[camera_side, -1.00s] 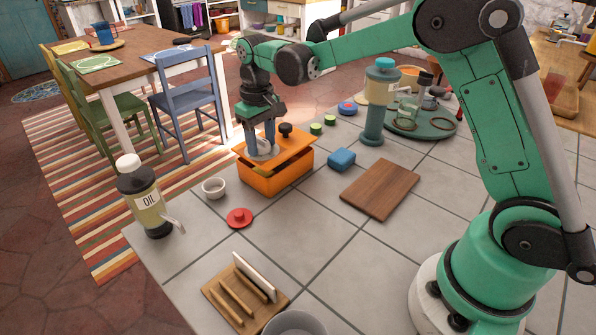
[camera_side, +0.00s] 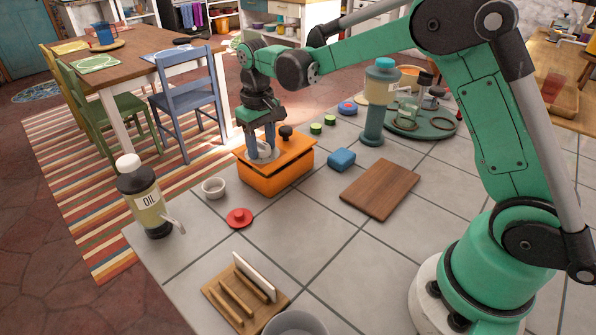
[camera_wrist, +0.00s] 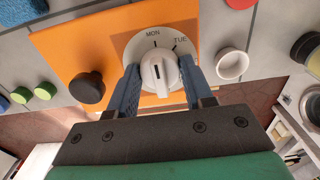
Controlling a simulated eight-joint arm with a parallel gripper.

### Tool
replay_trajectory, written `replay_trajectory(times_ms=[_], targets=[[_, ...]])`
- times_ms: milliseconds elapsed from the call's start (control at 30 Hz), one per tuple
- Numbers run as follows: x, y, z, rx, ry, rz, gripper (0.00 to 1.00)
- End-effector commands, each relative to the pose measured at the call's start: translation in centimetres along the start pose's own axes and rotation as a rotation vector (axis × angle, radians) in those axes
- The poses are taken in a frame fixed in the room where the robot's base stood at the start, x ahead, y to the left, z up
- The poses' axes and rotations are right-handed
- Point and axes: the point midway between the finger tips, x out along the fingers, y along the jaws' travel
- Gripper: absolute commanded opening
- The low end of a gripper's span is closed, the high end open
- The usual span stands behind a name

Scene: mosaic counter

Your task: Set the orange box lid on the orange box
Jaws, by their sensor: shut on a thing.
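The orange box (camera_side: 277,181) stands on the tiled counter. The lid carries a black round knob (camera_side: 286,131) and a white day dial (camera_wrist: 146,46) marked MON and TUE. My gripper (camera_side: 262,152) points down at the left part of the lid. In the wrist view its blue fingers (camera_wrist: 158,82) are shut on the dial's raised white grip. The box is hidden under the lid in the wrist view.
A white bowl (camera_side: 213,187) and a red lid (camera_side: 239,218) sit close in front of the box. An oil bottle (camera_side: 144,200) stands at left. A blue block (camera_side: 341,159), wooden board (camera_side: 380,189) and tall dispenser (camera_side: 378,105) are to the right.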

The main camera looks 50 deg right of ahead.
Motion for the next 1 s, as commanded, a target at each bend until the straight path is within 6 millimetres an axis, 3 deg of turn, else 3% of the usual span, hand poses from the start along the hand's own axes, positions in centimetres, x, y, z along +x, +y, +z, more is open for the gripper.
replay_trajectory(times_ms=[1000], targets=[[0.65,0.00,0.01,0.000,0.000,0.000,0.00]])
